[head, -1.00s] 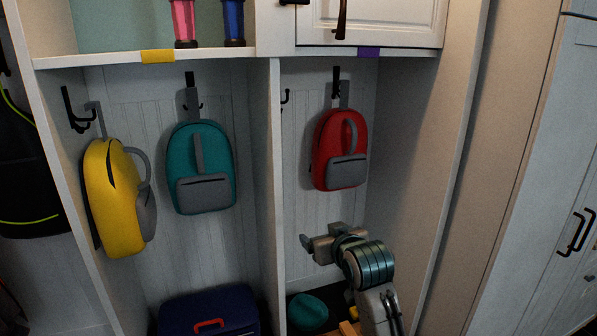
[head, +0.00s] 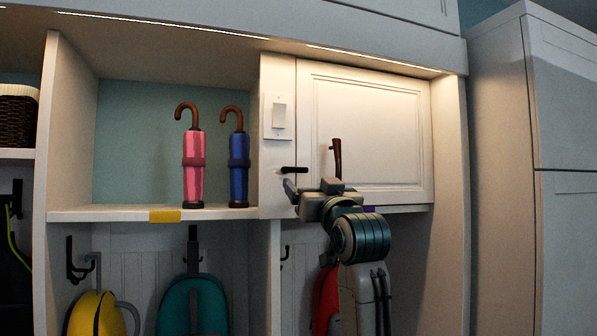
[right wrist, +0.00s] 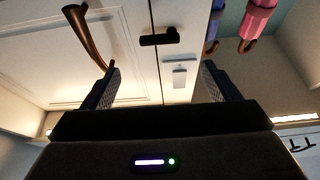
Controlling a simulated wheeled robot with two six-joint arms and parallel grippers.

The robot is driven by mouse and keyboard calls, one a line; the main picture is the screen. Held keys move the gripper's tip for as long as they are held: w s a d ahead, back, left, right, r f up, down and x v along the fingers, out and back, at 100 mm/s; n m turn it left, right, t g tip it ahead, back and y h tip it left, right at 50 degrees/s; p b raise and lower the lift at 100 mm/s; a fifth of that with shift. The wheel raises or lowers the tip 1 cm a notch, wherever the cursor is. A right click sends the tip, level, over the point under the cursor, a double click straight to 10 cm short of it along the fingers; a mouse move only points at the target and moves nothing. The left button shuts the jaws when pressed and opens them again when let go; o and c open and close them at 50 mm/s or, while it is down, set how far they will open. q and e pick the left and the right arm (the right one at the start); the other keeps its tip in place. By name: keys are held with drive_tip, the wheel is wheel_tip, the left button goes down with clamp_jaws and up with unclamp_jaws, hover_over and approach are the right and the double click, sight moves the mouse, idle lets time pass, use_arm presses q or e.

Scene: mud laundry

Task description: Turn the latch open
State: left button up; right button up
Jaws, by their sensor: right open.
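The dark latch (head: 294,169) lies roughly horizontal, beside the left edge of the white cabinet door (head: 390,140), which is closed. A brown upright door handle (head: 336,155) is to its right. The right wrist view, turned upside down, shows the latch (right wrist: 160,38) across the door's seam and the handle (right wrist: 84,32) to its left. My right gripper (head: 292,192) is just below the latch in the head view. In the right wrist view my right gripper (right wrist: 160,86) is open and empty, with the latch beyond its fingertips. My left gripper is out of view.
A light switch (head: 279,115) is above the latch. A pink umbrella (head: 194,165) and a blue umbrella (head: 238,165) stand on the open shelf (head: 110,214) to the left. Yellow, teal and red backpacks hang below, the red one partly hidden by my arm.

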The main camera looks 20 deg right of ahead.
sight(296, 169)
drive_tip(key=p+x, duration=0.5)
drive_tip(key=x, duration=0.3)
drive_tip(key=shift+w+r, duration=0.2)
drive_tip(key=shift+w, duration=0.6)
drive_tip(key=c, duration=1)
